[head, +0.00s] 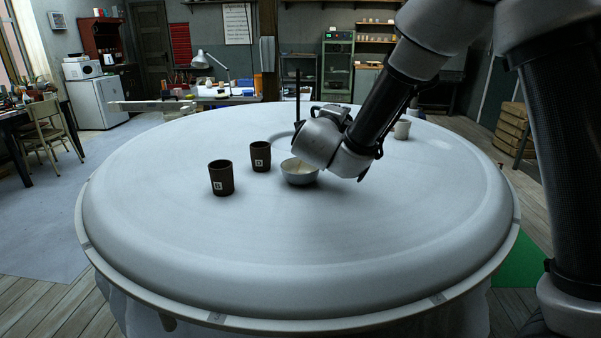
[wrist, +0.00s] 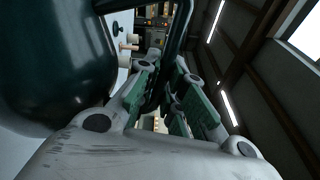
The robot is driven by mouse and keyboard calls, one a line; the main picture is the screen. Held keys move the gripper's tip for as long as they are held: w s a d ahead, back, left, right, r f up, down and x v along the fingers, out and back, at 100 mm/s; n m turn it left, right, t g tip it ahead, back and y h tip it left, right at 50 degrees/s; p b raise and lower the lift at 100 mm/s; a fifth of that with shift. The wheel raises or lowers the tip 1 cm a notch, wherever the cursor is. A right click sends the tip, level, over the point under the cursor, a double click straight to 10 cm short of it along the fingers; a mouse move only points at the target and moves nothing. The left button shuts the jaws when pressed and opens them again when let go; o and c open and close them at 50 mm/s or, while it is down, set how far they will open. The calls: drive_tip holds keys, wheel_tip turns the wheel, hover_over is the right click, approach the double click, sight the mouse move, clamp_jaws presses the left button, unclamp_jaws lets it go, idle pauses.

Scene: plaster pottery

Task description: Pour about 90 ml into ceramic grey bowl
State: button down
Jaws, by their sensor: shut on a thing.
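A small grey bowl (head: 299,179) stands upright on the round white table, just below and left of my wrist in the head view. Its inside looks pale; I cannot tell whether it holds liquid. In the wrist view my gripper (wrist: 168,90), with green finger pads, is shut on a dark bar that looks like the handle of a large, glossy dark green vessel (wrist: 55,55). The vessel fills the upper left there, and its opening is not visible. In the head view my wrist hides the fingers and most of what they hold.
Two dark brown cups with white labels, a nearer one (head: 221,178) and a farther one (head: 260,156), stand left of the bowl. A pale cup (head: 402,129) stands at the back right. The front of the white table (head: 290,245) is clear.

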drive_tip(key=shift+w+a+r+n+p, duration=0.2)
drive_tip(key=shift+a+r+n+p, duration=0.15)
drive_tip(key=shift+a+r+n, duration=0.5)
idle(1.1)
drive_tip(key=d+f+m, duration=0.1)
drive_tip(key=s+d+f+m, duration=0.1)
drive_tip(key=d, duration=0.1)
drive_tip(key=d+f+m, duration=0.1)
drive_tip(key=d, duration=0.1)
drive_tip(key=shift+s+d, duration=0.1)
drive_tip(key=shift+s, duration=0.15)
drive_tip(key=shift+s+d+f+m+b, duration=0.2)
drive_tip(key=shift+d+f+m, duration=0.3)
drive_tip(key=shift+d+m, duration=0.3)
drive_tip(key=shift+s+d+f+m+b, duration=0.2)
drive_tip(key=shift+d+f+m, duration=0.35)
drive_tip(key=shift+m, duration=0.4)
